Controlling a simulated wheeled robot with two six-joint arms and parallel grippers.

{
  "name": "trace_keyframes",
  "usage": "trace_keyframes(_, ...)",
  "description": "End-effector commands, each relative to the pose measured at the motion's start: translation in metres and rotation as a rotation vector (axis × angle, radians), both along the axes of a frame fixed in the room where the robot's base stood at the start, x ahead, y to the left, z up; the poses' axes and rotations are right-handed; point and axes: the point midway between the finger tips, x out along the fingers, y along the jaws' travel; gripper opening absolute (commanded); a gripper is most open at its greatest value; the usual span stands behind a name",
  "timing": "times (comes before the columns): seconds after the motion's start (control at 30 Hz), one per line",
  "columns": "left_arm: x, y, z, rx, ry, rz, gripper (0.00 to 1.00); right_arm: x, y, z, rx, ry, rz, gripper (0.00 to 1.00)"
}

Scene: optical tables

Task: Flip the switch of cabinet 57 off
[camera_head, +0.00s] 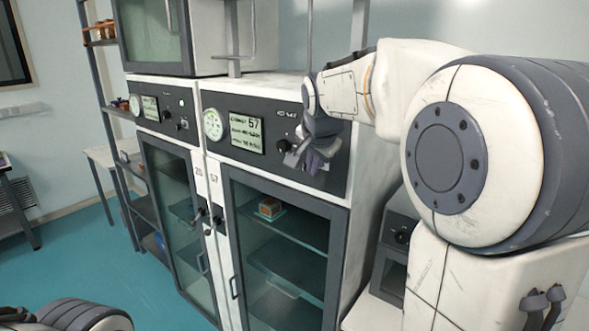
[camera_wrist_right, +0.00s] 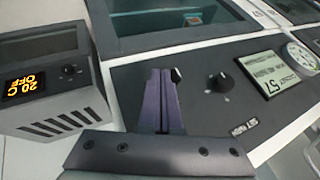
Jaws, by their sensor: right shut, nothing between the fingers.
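Cabinet 57 (camera_head: 190,170) stands in the middle of the head view, with a dark control panel above its glass door. Its display (camera_head: 247,132) reads 57 and also shows in the right wrist view (camera_wrist_right: 276,72). A round black knob (camera_wrist_right: 221,83) sits beside the display. A small dark switch with a pale tip (camera_wrist_right: 176,75) is right at my fingertips in the wrist view; I cannot tell whether they touch it. My right gripper (camera_head: 314,160) is shut and empty in front of the panel's right part; its fingers (camera_wrist_right: 163,75) hide part of the panel. My left gripper is out of view.
A round gauge (camera_head: 213,124) sits left of the display. A similar cabinet (camera_head: 175,190) adjoins on the left. A small box (camera_head: 269,207) lies behind cabinet 57's closed glass door. A grey device (camera_wrist_right: 50,85) reading "20 C OFF" stands beside the cabinet. The floor at front left is clear.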

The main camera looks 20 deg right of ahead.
Motion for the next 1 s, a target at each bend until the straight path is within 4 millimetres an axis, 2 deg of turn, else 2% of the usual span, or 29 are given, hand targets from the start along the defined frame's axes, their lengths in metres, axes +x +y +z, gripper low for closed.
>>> trace_keyframes(0.27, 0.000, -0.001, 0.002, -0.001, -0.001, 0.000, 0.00, 0.000, -0.004, 0.001, 0.001, 0.001, -0.001, 0.00)
trace_keyframes(0.53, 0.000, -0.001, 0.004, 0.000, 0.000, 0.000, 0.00, 0.001, -0.016, 0.001, 0.002, 0.001, -0.002, 0.00)
trace_keyframes(0.83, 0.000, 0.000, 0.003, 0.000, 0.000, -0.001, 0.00, 0.001, -0.016, 0.000, 0.002, 0.001, 0.001, 0.00)
trace_keyframes(1.0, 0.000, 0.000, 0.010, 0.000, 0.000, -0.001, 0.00, -0.003, -0.014, 0.012, 0.000, -0.002, -0.001, 0.00)
